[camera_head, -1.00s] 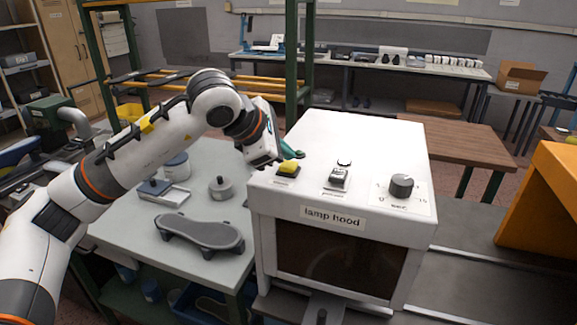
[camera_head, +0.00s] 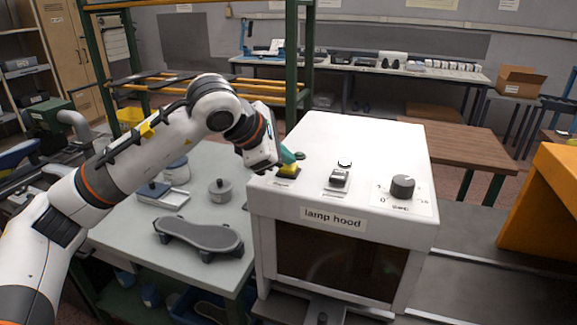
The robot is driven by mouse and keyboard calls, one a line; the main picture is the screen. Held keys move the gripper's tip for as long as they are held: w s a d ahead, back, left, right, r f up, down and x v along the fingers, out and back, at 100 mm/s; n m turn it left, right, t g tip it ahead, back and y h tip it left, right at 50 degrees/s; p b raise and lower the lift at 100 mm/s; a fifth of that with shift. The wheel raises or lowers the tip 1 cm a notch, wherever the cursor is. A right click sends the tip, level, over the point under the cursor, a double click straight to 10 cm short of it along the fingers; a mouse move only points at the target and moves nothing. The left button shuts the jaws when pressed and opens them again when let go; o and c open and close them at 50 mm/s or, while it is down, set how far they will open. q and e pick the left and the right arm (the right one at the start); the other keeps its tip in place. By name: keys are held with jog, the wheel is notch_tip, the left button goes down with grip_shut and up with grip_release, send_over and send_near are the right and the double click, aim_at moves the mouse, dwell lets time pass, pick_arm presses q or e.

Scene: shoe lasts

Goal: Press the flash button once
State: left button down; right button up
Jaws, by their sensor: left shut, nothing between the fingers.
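The white lamp hood (camera_head: 340,219) stands at the middle right with its controls on top. At its top left is a yellow button (camera_head: 289,171) on a dark base; its label is too small to read. My left gripper (camera_head: 290,159) has teal fingers, shut and empty, with the tips right over the yellow button and hiding part of it. I cannot tell whether they touch it or whether it is pressed down. My right gripper is out of view.
A grey table (camera_head: 215,163) left of the hood bears a dark sole-shaped piece (camera_head: 199,236), a grey round weight (camera_head: 220,189) and a small blue-and-white tray (camera_head: 162,195). An orange housing (camera_head: 545,205) stands at the right. The space above the hood is clear.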

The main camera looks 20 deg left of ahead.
aim_at(284, 168)
pick_arm(q)
jog(key=shift+f+b, duration=0.3)
jog(key=shift+f, duration=0.05)
jog(key=shift+r, duration=0.15)
dwell(0.4)
jog(key=shift+r+p, duration=0.5)
jog(key=shift+r, duration=0.35)
jog(key=shift+r+p, duration=1.45)
jog(key=shift+r, duration=1.05)
jog(key=shift+f, duration=0.1)
